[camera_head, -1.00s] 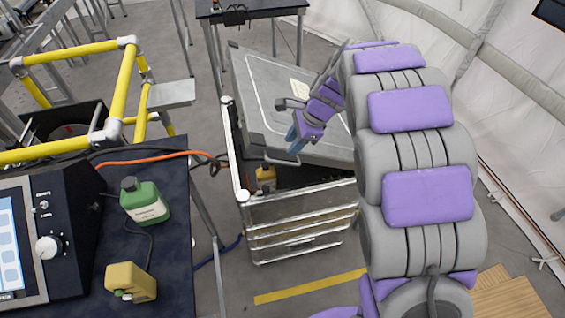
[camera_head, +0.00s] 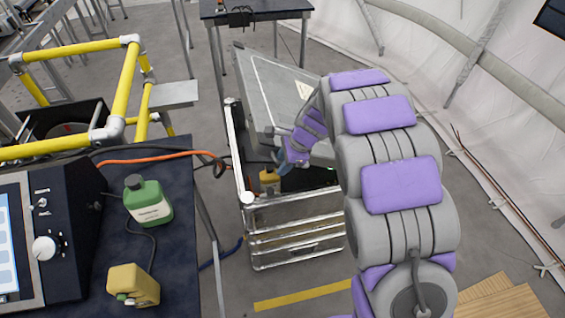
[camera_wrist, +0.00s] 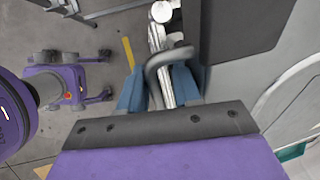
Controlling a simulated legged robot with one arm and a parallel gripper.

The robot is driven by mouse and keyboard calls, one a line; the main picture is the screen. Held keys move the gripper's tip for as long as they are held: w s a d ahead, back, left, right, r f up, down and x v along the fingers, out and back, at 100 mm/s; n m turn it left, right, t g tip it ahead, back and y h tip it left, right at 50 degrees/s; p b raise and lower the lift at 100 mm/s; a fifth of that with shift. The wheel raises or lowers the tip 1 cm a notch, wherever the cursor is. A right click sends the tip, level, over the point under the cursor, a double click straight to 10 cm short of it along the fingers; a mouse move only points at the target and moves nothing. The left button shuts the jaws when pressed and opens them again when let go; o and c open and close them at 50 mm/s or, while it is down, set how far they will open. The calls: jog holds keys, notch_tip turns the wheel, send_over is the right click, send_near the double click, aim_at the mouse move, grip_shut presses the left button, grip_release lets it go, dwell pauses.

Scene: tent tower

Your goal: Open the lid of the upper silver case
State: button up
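The upper silver case (camera_head: 290,202) stands on the floor at centre in the head view, on top of more silver cases. Its grey lid (camera_head: 268,95) is tilted up, with a gap along the near side showing a yellow item (camera_head: 269,183) inside. My gripper (camera_head: 283,160) is at the lid's lower near edge, partly hidden by my arm. In the wrist view my gripper's blue fingers (camera_wrist: 159,94) are apart. A grey looped handle (camera_wrist: 153,68) passes between and over them, beside the dark lid edge (camera_wrist: 240,30). Firm contact cannot be told.
A dark table (camera_head: 170,215) at left holds a control box (camera_head: 75,215), a green bottle (camera_head: 148,200) and a yellow container (camera_head: 134,284). Yellow railing (camera_head: 125,85) stands behind it. Another table (camera_head: 255,12) is beyond the case. A white tent wall (camera_head: 500,130) bounds the right.

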jog(key=d, duration=0.2)
jog(key=shift+d+r, duration=0.2)
jog(key=shift+d, duration=0.2)
jog(key=c, duration=0.4)
jog(key=shift+w+d, duration=0.1)
jog(key=shift+d, duration=0.05)
grip_shut()
jog(key=shift+a, duration=0.6)
